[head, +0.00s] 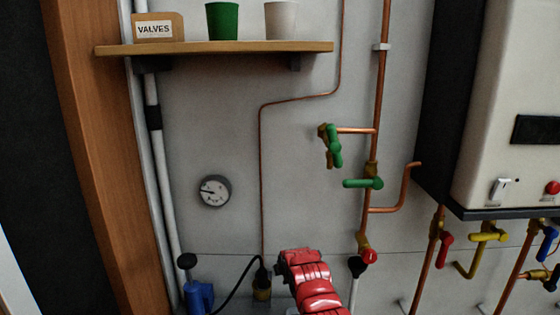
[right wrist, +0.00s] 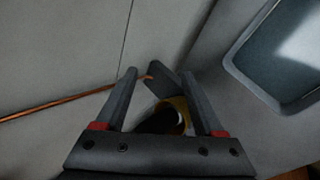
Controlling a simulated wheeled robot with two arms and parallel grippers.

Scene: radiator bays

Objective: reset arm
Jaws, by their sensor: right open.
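My right gripper (right wrist: 157,72) shows in the right wrist view with its two dark fingers spread apart. No held object can be made out between the fingertips. A dark round thing with a yellow rim (right wrist: 178,108) shows behind the gap between the fingers; I cannot tell its distance. In the head view a red arm of mine rises from the bottom middle in front of the wall, and its gripper cannot be made out there. My left gripper is in neither view.
A shelf (head: 220,48) holds a VALVES box (head: 159,28), a green cup (head: 222,21) and a pale cup (head: 281,20). A gauge (head: 214,191) is on the wall. Copper pipes with green valve handles (head: 364,183) and a boiler (head: 515,110) stand right. A blue fitting (head: 199,297) is low left.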

